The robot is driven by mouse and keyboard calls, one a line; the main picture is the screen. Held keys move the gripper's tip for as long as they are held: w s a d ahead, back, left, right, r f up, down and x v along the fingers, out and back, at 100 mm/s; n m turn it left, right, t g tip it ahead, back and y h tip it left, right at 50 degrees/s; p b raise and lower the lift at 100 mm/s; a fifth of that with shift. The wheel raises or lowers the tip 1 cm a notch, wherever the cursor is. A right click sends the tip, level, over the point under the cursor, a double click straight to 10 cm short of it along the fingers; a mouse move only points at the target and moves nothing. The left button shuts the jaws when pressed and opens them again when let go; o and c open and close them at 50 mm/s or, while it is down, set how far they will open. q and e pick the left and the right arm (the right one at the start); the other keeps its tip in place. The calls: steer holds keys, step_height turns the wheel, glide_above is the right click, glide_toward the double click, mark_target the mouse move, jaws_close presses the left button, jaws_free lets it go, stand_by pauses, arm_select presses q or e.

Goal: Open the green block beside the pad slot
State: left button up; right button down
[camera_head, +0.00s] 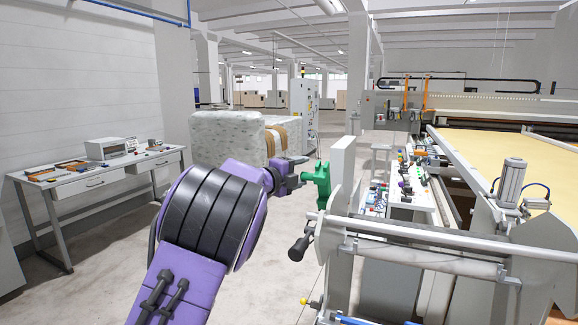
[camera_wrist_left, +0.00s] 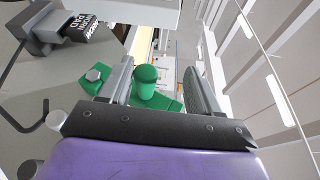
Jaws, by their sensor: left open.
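The green block (camera_head: 321,184) is mounted on the side of the grey machine frame, beside a pale upright panel (camera_head: 342,160). In the left wrist view its round green knob (camera_wrist_left: 146,82) stands up between the fingers, with more green body (camera_wrist_left: 93,79) to the left. My left gripper (camera_head: 299,172) is open, with its fingers on either side of the knob; it also shows in the left wrist view (camera_wrist_left: 157,72). I cannot tell whether either finger touches the knob. A dark label with white lettering (camera_wrist_left: 80,28) is on the machine nearby. My right gripper is out of view.
A black-handled lever (camera_head: 300,247) juts out below the green block. A roller bar (camera_head: 420,258) and a control panel (camera_head: 400,200) lie to the right, by the wide yellow bed (camera_head: 500,150). A workbench (camera_head: 95,180) stands left; some floor between is clear.

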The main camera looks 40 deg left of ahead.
arm_select(q)
steer(key=s+r+b, duration=0.3)
steer(key=s+b, duration=0.1)
steer(key=s, duration=1.1)
steer(key=shift+a+r, duration=0.2)
steer(key=shift+r, duration=0.1)
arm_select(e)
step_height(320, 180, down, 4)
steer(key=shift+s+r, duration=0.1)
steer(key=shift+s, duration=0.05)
